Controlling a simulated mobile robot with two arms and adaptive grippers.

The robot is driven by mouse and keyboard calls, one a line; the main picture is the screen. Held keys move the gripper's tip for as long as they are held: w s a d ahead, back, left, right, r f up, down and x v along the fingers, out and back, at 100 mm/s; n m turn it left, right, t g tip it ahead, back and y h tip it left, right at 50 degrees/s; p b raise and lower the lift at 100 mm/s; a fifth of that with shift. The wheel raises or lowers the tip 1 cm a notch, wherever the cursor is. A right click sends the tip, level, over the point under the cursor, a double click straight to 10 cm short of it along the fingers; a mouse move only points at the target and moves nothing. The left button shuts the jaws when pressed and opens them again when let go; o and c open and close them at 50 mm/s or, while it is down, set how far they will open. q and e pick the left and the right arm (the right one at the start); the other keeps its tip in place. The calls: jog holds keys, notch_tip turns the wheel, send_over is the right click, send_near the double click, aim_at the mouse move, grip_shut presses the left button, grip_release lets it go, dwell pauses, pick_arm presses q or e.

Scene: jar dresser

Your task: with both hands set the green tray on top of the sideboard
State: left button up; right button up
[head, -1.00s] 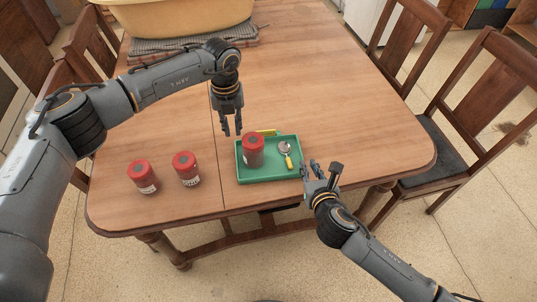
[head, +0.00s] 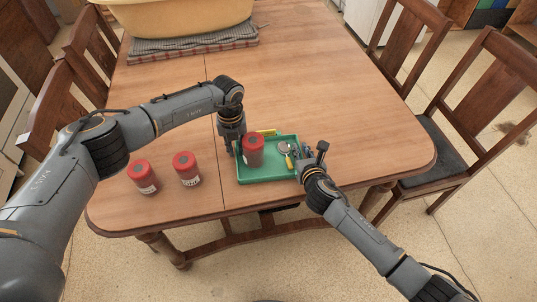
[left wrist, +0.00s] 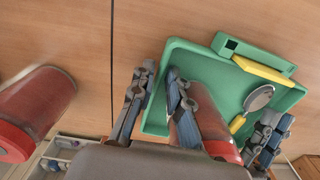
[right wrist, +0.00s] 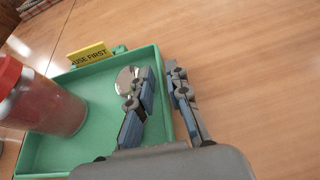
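The green tray (head: 265,177) lies on the wooden table near its front edge. It holds a red-lidded jar (head: 253,154), a spoon (head: 285,149) with a yellow handle and a yellow "USE FIRST" card (right wrist: 90,54) at its far side. My left gripper (head: 233,149) is open at the tray's left wall, one finger on each side, the inner one close to the jar (left wrist: 188,130). My right gripper (head: 301,160) is open at the right wall, which runs between its fingers (right wrist: 162,100). I cannot make out the sideboard for certain.
Two more red-lidded jars (head: 143,176) (head: 186,168) stand on the table left of the tray. A yellow basin (head: 180,15) sits on a folded cloth (head: 190,45) at the far end. Chairs (head: 480,110) stand around; the table's middle and right are clear.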

pick_arm(q)
grip_shut()
pick_arm(e)
grip_shut()
pick_arm(q)
jog(key=shift+w+r, duration=0.1)
jog(key=shift+r, duration=0.1)
pick_arm(e)
jog(key=shift+r, duration=0.2)
